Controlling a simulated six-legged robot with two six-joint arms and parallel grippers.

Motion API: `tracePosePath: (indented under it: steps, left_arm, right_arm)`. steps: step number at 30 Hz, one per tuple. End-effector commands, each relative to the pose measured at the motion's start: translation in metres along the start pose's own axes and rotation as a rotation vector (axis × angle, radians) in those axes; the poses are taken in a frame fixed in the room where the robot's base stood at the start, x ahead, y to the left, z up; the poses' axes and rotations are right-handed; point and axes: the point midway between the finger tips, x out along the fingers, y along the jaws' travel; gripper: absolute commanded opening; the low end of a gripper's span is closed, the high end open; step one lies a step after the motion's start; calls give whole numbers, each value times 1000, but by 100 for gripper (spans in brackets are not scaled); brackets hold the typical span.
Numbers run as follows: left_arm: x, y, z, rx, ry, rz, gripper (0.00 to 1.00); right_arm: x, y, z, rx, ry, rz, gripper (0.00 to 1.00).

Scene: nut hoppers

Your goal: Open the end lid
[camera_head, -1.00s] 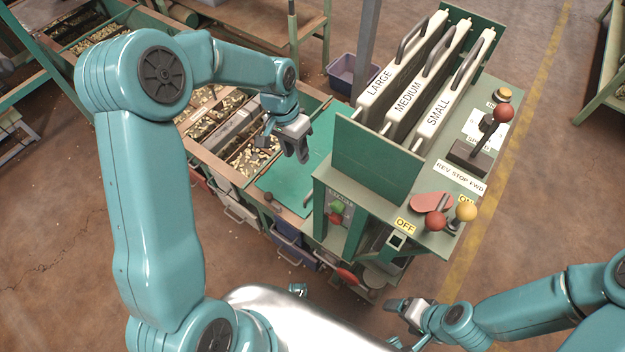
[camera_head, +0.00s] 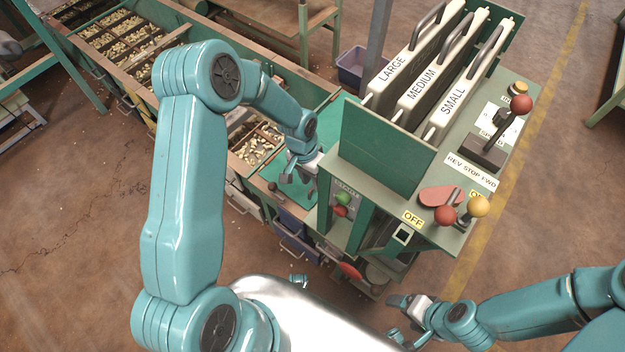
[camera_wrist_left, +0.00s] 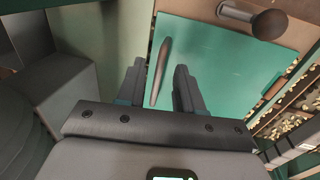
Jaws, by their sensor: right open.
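The end lid (camera_head: 272,174) is a flat green plate at the near end of the hopper row, partly hidden by my left arm. In the left wrist view the lid (camera_wrist_left: 225,70) appears shut, with a thin dark upright handle (camera_wrist_left: 161,68) at its left side. My left gripper (camera_head: 298,188) is over the lid, beside the green machine. In the left wrist view its fingers (camera_wrist_left: 159,86) are apart, one on each side of the handle in the picture. I cannot tell if they touch it. My right gripper (camera_head: 398,315) is open and empty at the lower right.
The machine's green upright panel (camera_head: 388,155) stands close to the right of my left gripper. A dark round knob (camera_wrist_left: 270,24) sits beside the lid. Hoppers with nuts (camera_head: 258,146) lie behind it. Levers and LARGE, MEDIUM and SMALL plates (camera_head: 415,75) top the machine.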

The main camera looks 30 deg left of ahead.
Motion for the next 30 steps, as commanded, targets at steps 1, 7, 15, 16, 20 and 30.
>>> tracePosePath:
  steps: [1, 7, 15, 16, 20, 30]
  left_arm:
    - [5, 0, 0, 0, 0, 0, 36]
    - [8, 0, -2, -1, 2, -1, 36]
    - [8, 0, -2, 0, 1, 0, 0]
    - [8, 0, -2, 0, 1, 0, 0]
    - [8, 0, -2, 0, 1, 0, 0]
    - [7, 0, -2, 0, 1, 0, 0]
  right_arm:
    - [1, 0, 0, 0, 0, 0, 81]
    - [1, 0, 0, 0, 0, 0, 81]
    - [1, 0, 0, 0, 0, 0, 81]
    - [1, 0, 0, 0, 0, 0, 81]
    - [1, 0, 0, 0, 0, 0, 81]
    - [1, 0, 0, 0, 0, 0, 81]
